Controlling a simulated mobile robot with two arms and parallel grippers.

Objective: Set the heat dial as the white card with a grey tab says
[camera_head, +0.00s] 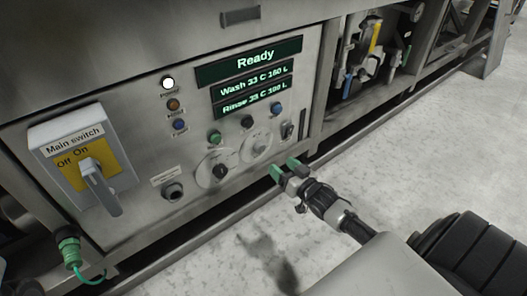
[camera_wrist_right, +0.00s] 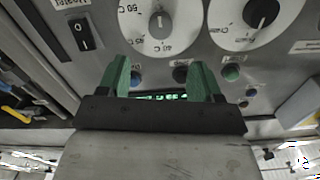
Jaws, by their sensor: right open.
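The heat dial is most likely the white disc with a grey knob (camera_head: 260,144), right of the black-knobbed dial (camera_head: 219,170) on the panel. In the right wrist view this dial (camera_wrist_right: 160,22) shows markings such as 50 C and 40 C, turned about in that picture. Its exact setting is hard to read. My right gripper (camera_head: 285,168) has green fingers, open and empty, in front of the panel, apart from the dial and below it to the right. The wrist view shows its spread fingers (camera_wrist_right: 159,66) too. No white card with a grey tab shows. My left gripper is not in view.
A main switch box (camera_head: 72,143) stands out at the panel's left. A display (camera_head: 248,61) reads Ready, with wash and rinse lines below. Several coloured buttons and a rocker switch (camera_wrist_right: 82,34) are near the dials. The pale floor (camera_head: 400,150) is open at the right.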

